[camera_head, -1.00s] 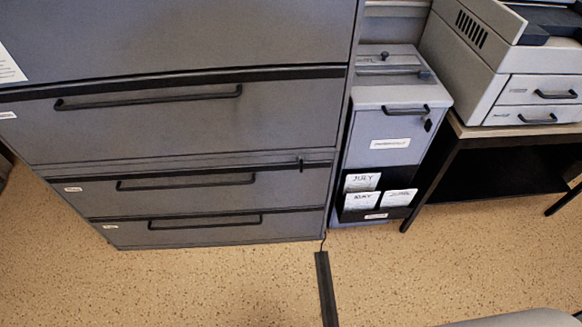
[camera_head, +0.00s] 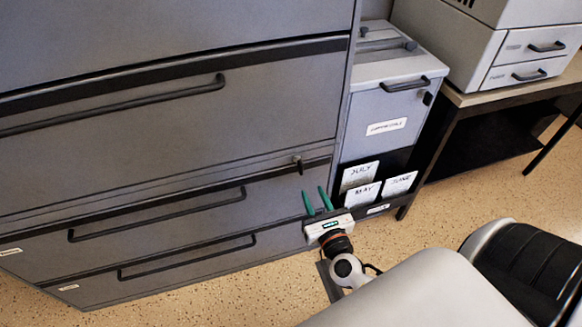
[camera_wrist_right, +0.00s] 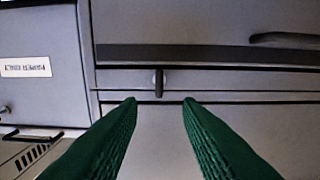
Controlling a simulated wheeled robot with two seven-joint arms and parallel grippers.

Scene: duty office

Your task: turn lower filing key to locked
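The lower filing key (camera_head: 298,163) is a small dark key in the strip above the two lower drawers of the grey filing cabinet (camera_head: 230,125), near its right edge. In the right wrist view the key (camera_wrist_right: 158,83) shows as a short upright bar, in line with the gap between my fingers. My right gripper (camera_head: 316,197) has green fingers, apart and empty, a little below and right of the key in the head view. The right wrist view shows the open fingers (camera_wrist_right: 160,104) on either side of the key's line, not closed on it. My left gripper is out of view.
A narrow grey cabinet (camera_head: 390,100) with a key, a white label and month cards stands right of the filing cabinet. A printer (camera_head: 490,45) rests on a table beyond it. Black drawer handles (camera_head: 160,215) stick out left of the key. Speckled floor lies in front.

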